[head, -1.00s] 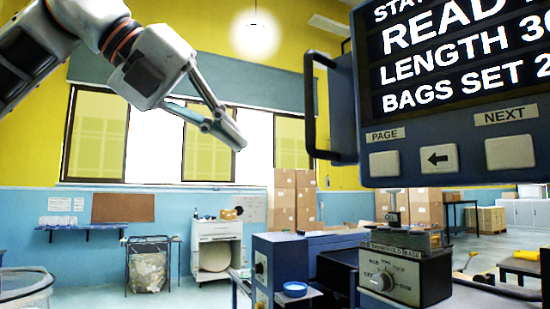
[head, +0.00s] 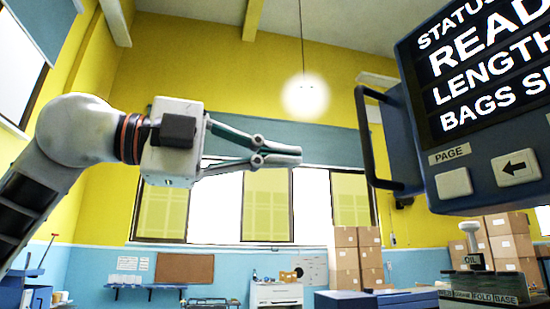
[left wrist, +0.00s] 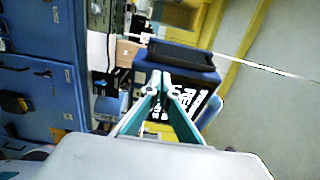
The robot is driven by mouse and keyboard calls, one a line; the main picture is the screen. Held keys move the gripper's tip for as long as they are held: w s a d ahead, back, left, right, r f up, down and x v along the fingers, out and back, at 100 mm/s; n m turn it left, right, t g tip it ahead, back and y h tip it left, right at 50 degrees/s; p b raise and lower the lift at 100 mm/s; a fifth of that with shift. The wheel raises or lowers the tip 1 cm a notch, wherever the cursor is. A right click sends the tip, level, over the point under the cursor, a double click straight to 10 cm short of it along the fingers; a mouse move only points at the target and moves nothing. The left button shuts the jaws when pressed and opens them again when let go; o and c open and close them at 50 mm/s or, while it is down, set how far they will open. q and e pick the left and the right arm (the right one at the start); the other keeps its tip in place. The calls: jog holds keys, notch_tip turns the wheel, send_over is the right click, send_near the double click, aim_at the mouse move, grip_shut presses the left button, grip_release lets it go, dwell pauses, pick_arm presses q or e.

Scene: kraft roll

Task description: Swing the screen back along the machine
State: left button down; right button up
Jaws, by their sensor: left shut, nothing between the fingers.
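The screen (head: 472,95) is a dark blue box with white text reading READY, LENGTH and BAGS, at the right of the head view. Below the text are grey buttons, one marked PAGE. A dark bar handle (head: 369,140) stands off its left side. My left gripper (head: 300,155) is shut and empty, left of the handle and apart from it, pointing at it. In the left wrist view the shut fingers (left wrist: 165,78) point at the screen housing (left wrist: 183,60), with the dark handle (left wrist: 185,54) just beyond the tips. My right gripper is in neither view.
Below the screen stands a block (head: 487,287) with labels and an oil can (head: 471,240). Stacked cartons (head: 357,258) stand by the far wall, with a white cabinet (head: 277,294) to their left. The air between gripper and handle is clear.

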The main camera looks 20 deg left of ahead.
aim_at(365, 166)
pick_arm(q)
jog(key=x, duration=1)
jog(key=shift+w+d, duration=0.1)
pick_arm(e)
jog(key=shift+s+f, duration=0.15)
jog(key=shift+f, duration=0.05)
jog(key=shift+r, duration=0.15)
